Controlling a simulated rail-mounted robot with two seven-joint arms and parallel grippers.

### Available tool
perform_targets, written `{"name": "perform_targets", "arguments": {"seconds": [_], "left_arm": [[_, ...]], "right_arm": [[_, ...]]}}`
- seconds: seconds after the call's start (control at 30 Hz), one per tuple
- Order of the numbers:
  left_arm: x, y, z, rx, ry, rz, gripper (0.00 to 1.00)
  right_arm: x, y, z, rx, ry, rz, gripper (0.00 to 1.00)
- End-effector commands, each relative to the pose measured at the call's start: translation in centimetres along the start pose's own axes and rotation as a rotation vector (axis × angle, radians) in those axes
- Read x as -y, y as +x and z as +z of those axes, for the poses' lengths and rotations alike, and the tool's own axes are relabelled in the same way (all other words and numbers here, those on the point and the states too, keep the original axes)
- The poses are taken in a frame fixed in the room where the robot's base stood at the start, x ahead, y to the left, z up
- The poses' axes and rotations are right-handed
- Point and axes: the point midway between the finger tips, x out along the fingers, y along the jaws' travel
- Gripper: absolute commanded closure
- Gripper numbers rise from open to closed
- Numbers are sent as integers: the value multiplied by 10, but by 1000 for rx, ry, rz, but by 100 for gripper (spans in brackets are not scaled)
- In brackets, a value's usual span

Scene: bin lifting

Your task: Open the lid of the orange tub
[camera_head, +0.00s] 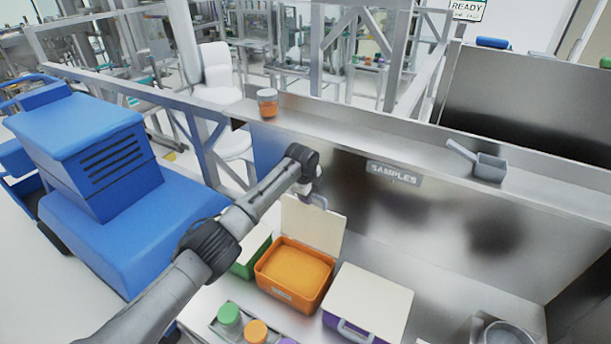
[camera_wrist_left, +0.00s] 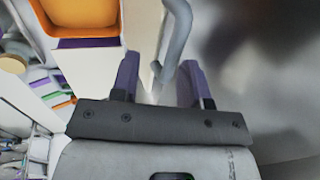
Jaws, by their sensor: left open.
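The orange tub (camera_head: 277,285) stands on the bench. Its cream lid (camera_head: 313,224) is raised, standing up at the tub's back edge, and orange contents show inside. In the left wrist view the tub's orange rim (camera_wrist_left: 54,22) is at the upper left, beside the pale lid (camera_wrist_left: 141,30). A grey lid handle (camera_wrist_left: 180,30) reaches down between the purple fingers of my left gripper (camera_wrist_left: 160,82). My left gripper (camera_head: 316,198) is at the lid's upper edge, with its fingers apart around the handle. Whether either finger touches the handle cannot be told. My right gripper is not in view.
A green tub (camera_head: 250,262) stands left of the orange tub, and a purple tub with a cream lid (camera_head: 370,300) stands right. Jars (camera_head: 256,331) sit in front. A steel wall with a SAMPLES sign (camera_head: 394,174) rises behind, with a scoop (camera_head: 489,167) on its ledge.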

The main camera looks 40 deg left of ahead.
Motion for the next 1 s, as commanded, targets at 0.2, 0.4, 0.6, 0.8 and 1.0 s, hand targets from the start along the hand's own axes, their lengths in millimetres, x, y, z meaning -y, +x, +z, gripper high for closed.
{"name": "perform_targets", "arguments": {"seconds": [0.2,0.4,0.6,0.8,1.0], "left_arm": [[1,-44,1,0,0,-6,58],[0,-77,0,0,0,-4,58],[0,-97,0,0,-1,-3,58],[0,-104,0,-1,-1,-3,58],[0,-104,0,-1,-1,-2,58]], "right_arm": [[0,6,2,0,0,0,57],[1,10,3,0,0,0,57],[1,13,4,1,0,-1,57],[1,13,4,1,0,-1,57],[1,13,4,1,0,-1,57]]}}
